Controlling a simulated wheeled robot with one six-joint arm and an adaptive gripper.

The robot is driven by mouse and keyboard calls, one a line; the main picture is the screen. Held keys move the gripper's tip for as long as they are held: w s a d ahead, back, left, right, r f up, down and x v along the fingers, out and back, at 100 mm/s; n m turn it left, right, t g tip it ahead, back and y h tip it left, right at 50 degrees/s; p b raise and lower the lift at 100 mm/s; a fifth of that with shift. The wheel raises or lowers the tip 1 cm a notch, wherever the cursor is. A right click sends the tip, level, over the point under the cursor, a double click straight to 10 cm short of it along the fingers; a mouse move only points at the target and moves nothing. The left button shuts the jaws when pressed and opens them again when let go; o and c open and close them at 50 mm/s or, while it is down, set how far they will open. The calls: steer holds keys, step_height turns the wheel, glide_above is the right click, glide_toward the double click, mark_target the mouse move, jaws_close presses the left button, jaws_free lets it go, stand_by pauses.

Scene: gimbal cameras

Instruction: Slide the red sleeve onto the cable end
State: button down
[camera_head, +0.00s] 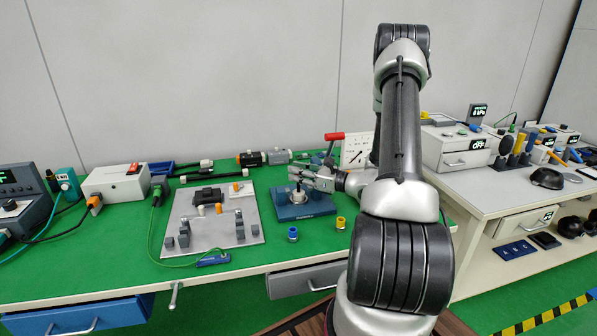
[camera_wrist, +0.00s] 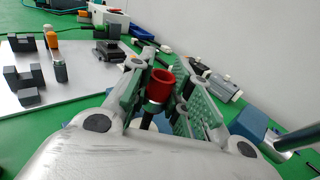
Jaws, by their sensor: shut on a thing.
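The red sleeve (camera_wrist: 160,86) is a short open-topped ring between the two green-padded fingers of my gripper (camera_wrist: 163,66) in the wrist view. My gripper is shut on it. A dark rod-like piece (camera_wrist: 147,118) shows just below the sleeve; I cannot tell whether it is the cable end or whether it enters the sleeve. In the head view my gripper (camera_head: 305,178) is low over a blue base (camera_head: 312,209) with a round metal fitting (camera_head: 299,196). The sleeve cannot be made out there.
A grey plate (camera_head: 180,246) with small blocks lies left of the blue base. Black cables with white ends (camera_head: 196,176) lie behind it. A blue-topped piece (camera_head: 293,234) and a yellow ring (camera_head: 340,223) stand in front. A red-handled clamp (camera_head: 334,136) is behind my gripper.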

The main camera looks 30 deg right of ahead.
steer(key=shift+f, duration=1.6)
steer(key=c, duration=1.2)
jaws_free()
steer(key=shift+c, duration=0.2)
steer(key=v, duration=1.2)
